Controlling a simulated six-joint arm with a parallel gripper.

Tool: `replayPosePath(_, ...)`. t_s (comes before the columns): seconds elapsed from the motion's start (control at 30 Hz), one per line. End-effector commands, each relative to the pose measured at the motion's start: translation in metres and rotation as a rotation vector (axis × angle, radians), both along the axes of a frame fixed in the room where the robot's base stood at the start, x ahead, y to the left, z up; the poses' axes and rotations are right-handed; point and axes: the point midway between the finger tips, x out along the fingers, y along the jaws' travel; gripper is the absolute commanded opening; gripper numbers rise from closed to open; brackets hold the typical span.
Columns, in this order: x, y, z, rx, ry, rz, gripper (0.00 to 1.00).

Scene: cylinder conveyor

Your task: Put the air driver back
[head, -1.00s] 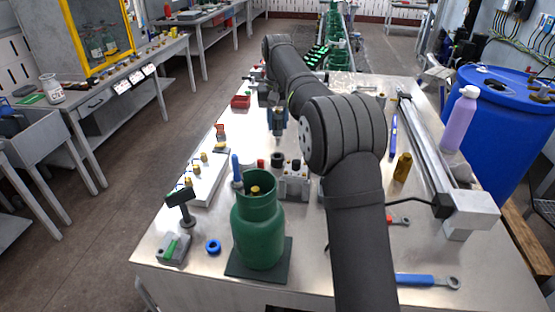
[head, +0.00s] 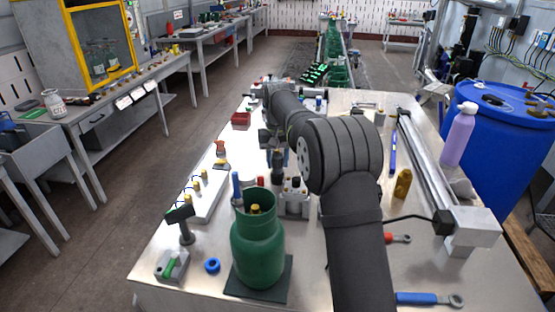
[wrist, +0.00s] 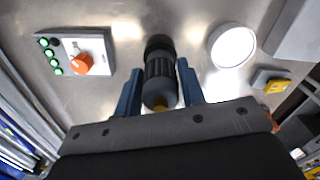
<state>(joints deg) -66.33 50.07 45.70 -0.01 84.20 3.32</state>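The air driver is a dark ribbed cylinder with a small brass-coloured end; in the wrist view (wrist: 160,78) it sits between my gripper's blue fingers (wrist: 160,85). The fingers flank it closely on both sides. In the head view the driver (head: 278,161) hangs roughly upright below my gripper (head: 274,140), above the workbench (head: 345,260). It appears just behind a grey fixture (head: 295,203) with dark and red-topped parts. I cannot tell which spot is the driver's holder. My arm hides part of the bench.
A green gas cylinder (head: 258,245) stands on a dark mat at the front. A white valve strip (head: 205,195) lies to the left. A linear rail (head: 425,165) runs along the right, beside a blue drum (head: 500,145). A control box with an orange knob (wrist: 80,64) shows in the wrist view.

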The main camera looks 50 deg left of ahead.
Motion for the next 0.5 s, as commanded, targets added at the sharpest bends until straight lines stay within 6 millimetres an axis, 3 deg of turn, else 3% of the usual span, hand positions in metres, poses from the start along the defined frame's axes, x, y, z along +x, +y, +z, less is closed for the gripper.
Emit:
replayPosePath(0.07, 0.0, 0.0, 0.0, 0.0, 0.0, 0.0, 0.51)
replayPosePath(0.37, 0.0, 0.0, 0.002, 0.0, 0.0, 0.0, 0.51)
replayPosePath(0.5, 0.0, 0.0, 0.015, 0.002, -0.001, 0.0, 0.51)
